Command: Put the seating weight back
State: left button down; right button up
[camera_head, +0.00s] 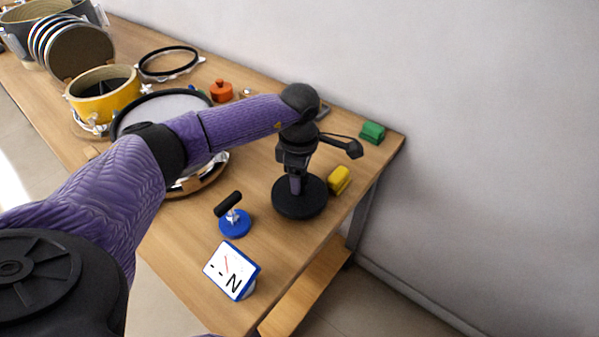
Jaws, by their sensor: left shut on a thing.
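My left gripper (296,181) reaches over the right part of the wooden table, pointing down. It is shut on the upright post of a black round weight (299,205), which looks like the seating weight. The weight's wide disc is upright, below the fingers. I cannot tell whether its underside touches the table. The fingers hide part of the post. My right gripper is not in view.
A yellow block (339,180) sits close right of the weight. A blue-based tool with a black handle (235,221) and a tilted white gauge card (231,270) stand in front. A green block (372,132) is near the far corner. Drum parts, including a yellow shell (104,102), fill the left.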

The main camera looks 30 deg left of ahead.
pick_arm(q)
jog(key=shift+f, duration=0.2)
jog(key=shift+c, duration=0.5)
grip_release()
notch_tip(320, 180, up, 13)
jog(key=p, duration=0.3)
jog(key=shift+r, duration=0.1)
